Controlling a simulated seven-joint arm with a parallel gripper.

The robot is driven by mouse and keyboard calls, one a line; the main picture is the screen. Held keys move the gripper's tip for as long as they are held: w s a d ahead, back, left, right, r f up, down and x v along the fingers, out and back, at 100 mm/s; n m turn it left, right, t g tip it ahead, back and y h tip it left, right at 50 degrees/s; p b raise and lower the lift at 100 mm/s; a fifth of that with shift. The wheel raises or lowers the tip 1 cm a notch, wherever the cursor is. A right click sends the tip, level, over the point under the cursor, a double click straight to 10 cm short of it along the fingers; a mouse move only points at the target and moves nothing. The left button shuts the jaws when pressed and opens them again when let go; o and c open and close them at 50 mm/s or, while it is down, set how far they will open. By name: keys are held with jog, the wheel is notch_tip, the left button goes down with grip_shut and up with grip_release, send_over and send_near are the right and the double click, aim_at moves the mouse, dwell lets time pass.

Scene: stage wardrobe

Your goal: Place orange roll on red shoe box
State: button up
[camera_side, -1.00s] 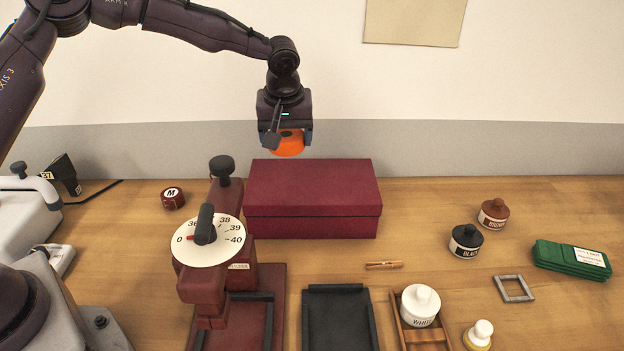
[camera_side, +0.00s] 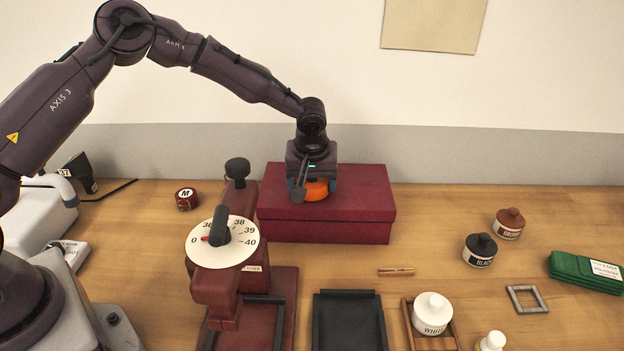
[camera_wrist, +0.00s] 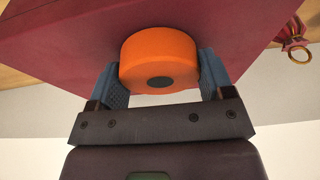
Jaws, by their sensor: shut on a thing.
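The orange roll (camera_side: 316,190) is between the fingers of my gripper (camera_side: 312,188), which is shut on it. In the wrist view the roll (camera_wrist: 160,62) sits between the two blue-grey fingers of my gripper (camera_wrist: 162,80), with a dark spot on its side. The closed red shoe box (camera_side: 350,212) stands on the table below. The roll is at the lid of the box, which also shows in the wrist view (camera_wrist: 80,40). I cannot tell for sure whether the roll touches the lid.
A dark red stand with a numbered dial (camera_side: 221,243) is close in front of the box. A black tray (camera_side: 349,322), a white jar (camera_side: 432,315), a black jar (camera_side: 480,251) and a brown jar (camera_side: 509,224) stand in front and right.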

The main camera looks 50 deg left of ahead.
jog(key=o, duration=1)
jog(key=shift+f, duration=0.1)
